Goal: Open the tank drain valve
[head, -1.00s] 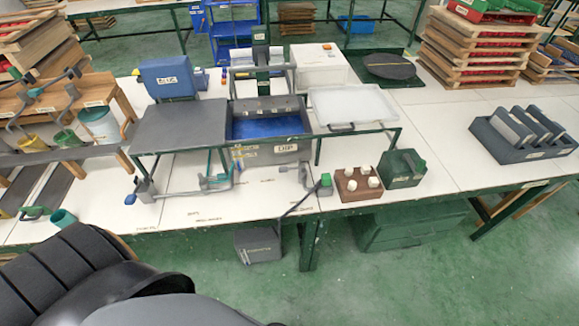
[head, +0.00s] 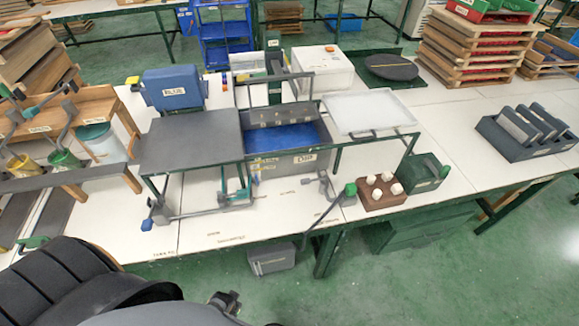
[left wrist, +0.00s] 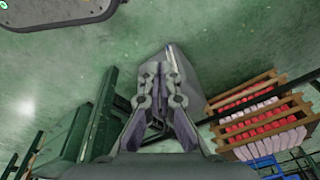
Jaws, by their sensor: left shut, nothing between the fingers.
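The tank (head: 296,162) is a grey box marked DIP with blue liquid inside, standing on the white bench. Below its front right, a grey pipe fitting (head: 321,181) sits near a green knob-like part (head: 350,189). A thin dark rod runs from the green part down past the bench edge. I cannot tell which part is the drain valve or whether it is open. My left gripper shows in the left wrist view (left wrist: 160,76), shut and empty, over the green floor. A dark part of my arm shows at the bottom of the head view. My right gripper is not clearly in view.
A grey bin (head: 271,260) stands under the bench edge. A brown block with white knobs (head: 380,190) and a green box (head: 424,172) are right of the fitting. A dark rack (head: 525,140) is further right.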

